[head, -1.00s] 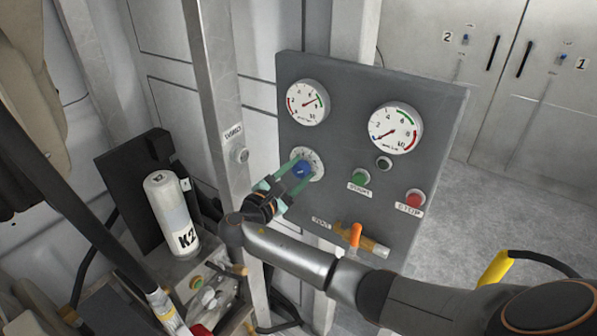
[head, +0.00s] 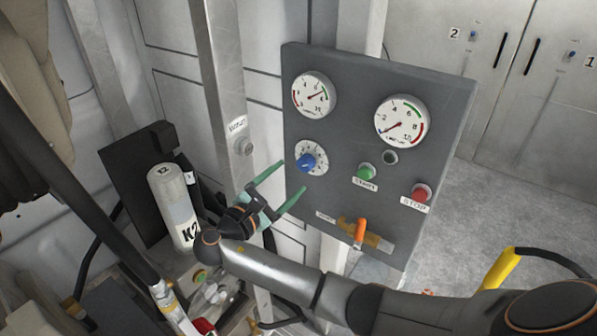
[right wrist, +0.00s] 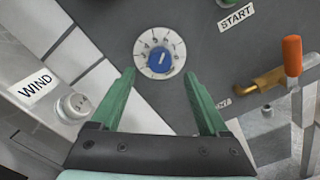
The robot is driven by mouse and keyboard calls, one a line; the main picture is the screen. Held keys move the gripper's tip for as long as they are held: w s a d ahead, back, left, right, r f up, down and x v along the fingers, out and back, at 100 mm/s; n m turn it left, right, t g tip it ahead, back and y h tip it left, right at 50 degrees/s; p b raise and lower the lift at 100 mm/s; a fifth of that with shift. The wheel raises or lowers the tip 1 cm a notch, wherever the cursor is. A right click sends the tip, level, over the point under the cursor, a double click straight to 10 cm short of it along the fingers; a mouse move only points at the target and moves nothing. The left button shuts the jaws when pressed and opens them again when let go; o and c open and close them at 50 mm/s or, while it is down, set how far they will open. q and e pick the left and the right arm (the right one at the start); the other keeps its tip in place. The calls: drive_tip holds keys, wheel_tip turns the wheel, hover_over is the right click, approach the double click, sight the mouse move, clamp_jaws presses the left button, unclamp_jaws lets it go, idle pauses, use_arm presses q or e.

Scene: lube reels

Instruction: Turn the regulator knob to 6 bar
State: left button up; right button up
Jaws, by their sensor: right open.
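The blue regulator knob (head: 306,161) sits on a round white numbered dial (head: 318,150) at the left of the grey panel. In the right wrist view the knob (right wrist: 159,61) shows a white mark pointing up and slightly right; the exact number is too small to read surely. In the right wrist view the knob lies just beyond the fingertips. I cannot see my left gripper.
The panel (head: 343,90) also carries a larger gauge (head: 401,121), a green START button (head: 367,171), a red STOP button (head: 420,192) and an orange-handled valve (head: 360,231). A metal post (head: 225,80) stands left of the panel, and a K2 cylinder (head: 172,205) beyond it.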

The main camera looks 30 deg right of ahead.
drive_tip(key=v, duration=0.5)
drive_tip(key=shift+s+a+b, duration=0.2)
drive_tip(key=shift+a+b, duration=0.1)
drive_tip(key=shift+a, duration=0.05)
drive_tip(key=s+a+f+m+y, duration=0.1)
drive_tip(key=s+a+f+y, duration=0.2)
drive_tip(key=f, duration=0.6)
drive_tip(key=s+f+y, duration=0.3)
drive_tip(key=f+y, duration=0.3)
drive_tip(key=f, duration=0.4)
drive_tip(key=s+a+f+m+y, duration=0.1)
drive_tip(key=s+a+f+y, duration=0.2)
drive_tip(key=f, duration=0.6)
drive_tip(key=s+f+m+t+y, duration=0.2)
drive_tip(key=s+m+y, duration=0.4)
drive_tip(key=s+m, duration=0.4)
drive_tip(key=s, duration=0.3)
drive_tip(key=shift+a+y, duration=0.25)
drive_tip(key=shift+y, duration=0.15)
drive_tip(key=shift+s+d+r+m, duration=0.15)
drive_tip(key=shift+s+r+m, duration=0.15)
drive_tip(key=shift+m, duration=0.1)
